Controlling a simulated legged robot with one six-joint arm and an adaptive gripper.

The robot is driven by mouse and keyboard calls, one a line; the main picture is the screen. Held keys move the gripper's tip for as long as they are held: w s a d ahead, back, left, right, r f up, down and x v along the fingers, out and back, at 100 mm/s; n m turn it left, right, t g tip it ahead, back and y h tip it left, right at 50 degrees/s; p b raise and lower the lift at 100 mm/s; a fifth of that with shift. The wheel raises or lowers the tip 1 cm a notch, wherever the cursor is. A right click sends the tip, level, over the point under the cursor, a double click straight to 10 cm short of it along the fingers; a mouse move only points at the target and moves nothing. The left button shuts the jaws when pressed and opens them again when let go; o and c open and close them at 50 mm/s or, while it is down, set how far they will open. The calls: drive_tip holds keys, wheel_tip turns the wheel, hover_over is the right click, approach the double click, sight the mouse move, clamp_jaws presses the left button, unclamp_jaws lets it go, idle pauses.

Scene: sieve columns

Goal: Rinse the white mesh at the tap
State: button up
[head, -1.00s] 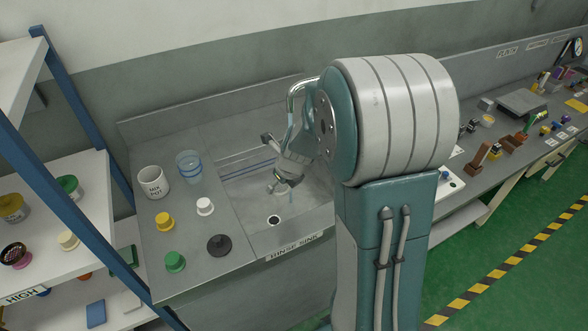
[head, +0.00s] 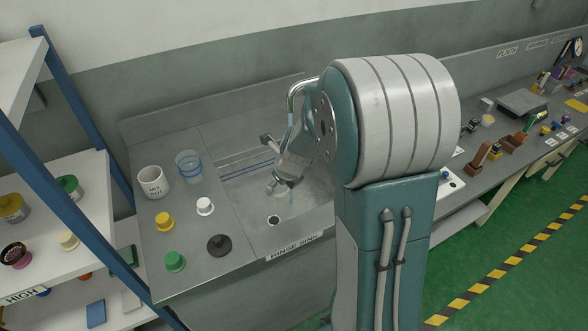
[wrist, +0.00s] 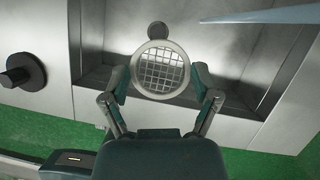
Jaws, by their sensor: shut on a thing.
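The white mesh (wrist: 161,70), a round sieve with a white rim and square grid, sits between the two fingers of my gripper (wrist: 162,82) in the wrist view. My gripper is shut on it, over the sink basin (wrist: 236,93). In the head view, my gripper (head: 281,183) is low inside the rinse sink (head: 308,206), below the curved metal tap (head: 293,92). My arm hides part of the sink and tap. A pale blue streak shows under the spout. I cannot tell whether it touches the mesh.
On the counter left of the sink stand a mix pot (head: 152,182), a clear blue-rimmed beaker (head: 188,166), and yellow (head: 164,221), white (head: 205,206), green (head: 175,261) and black (head: 218,245) caps. A blue-posted shelf (head: 75,150) stands at the left.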

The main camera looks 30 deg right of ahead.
idle(0.3)
drive_tip(key=s+a+r, duration=0.2)
drive_tip(key=a+r, duration=0.2)
drive_tip(key=shift+s, duration=0.35)
drive_tip(key=shift+a, duration=0.1)
idle(0.8)
drive_tip(key=w+a+f+n+g, duration=0.1)
drive_tip(key=w+f+n+g, duration=0.1)
drive_tip(key=n, duration=0.9)
drive_tip(key=w+a+f+n+g, duration=0.1)
drive_tip(key=w+f+n+g, duration=0.2)
drive_tip(key=w+n, duration=0.3)
drive_tip(key=w+a+f+n+g+h, duration=0.1)
drive_tip(key=w+a+f+n+g, duration=0.1)
drive_tip(key=n, duration=1.4)
drive_tip(key=shift+w+f+g, duration=0.55)
drive_tip(key=shift+w+g, duration=0.35)
drive_tip(key=shift+w, duration=0.05)
drive_tip(key=shift+r, duration=0.1)
